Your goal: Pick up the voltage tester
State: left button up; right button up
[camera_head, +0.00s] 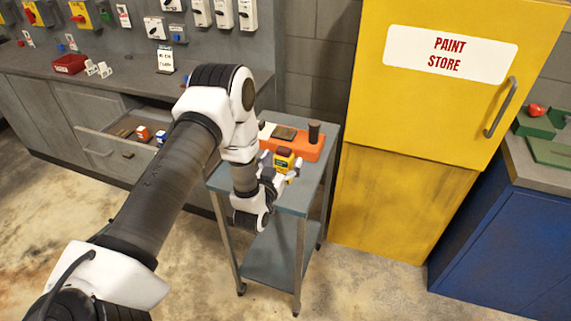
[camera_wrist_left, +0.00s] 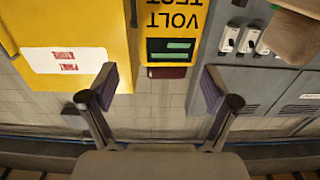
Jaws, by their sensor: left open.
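The voltage tester (camera_head: 285,162) is yellow with a dark red-brown top and appears at the grey cart's orange holder (camera_head: 309,150). In the left wrist view the tester (camera_wrist_left: 172,22) shows upside down, with "VOLT TEST" lettering and a dark screen. My left gripper (camera_head: 279,175) is open, with its fingers toward the tester. In the left wrist view its two fingertips lie to either side of the tester's dark red end, with visible gaps. I cannot tell how deep the tester sits between them. The tester's lower part is hidden in the head view. My right gripper is not in view.
The grey cart (camera_head: 222,181) stands before a yellow paint store cabinet (camera_head: 400,205). A black cylinder (camera_head: 314,131) rises from the orange holder's right end. A grey workbench (camera_head: 40,62) with an open drawer (camera_head: 98,133) is at left, a blue cabinet (camera_head: 500,235) at right.

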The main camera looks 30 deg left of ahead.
aim_at(282, 156)
pick_arm(q)
jog(key=w, duration=0.1)
jog(key=a, duration=0.1)
jog(key=w, duration=0.1)
jog(key=shift+w+a+f, duration=0.2)
jog(key=shift+w+a, duration=0.05)
jog(key=shift+w, duration=0.05)
jog(key=shift+d, duration=0.15)
jog(key=shift+d+r, duration=0.1)
jog(key=shift+d, duration=0.05)
jog(key=c, duration=0.3)
grip_shut()
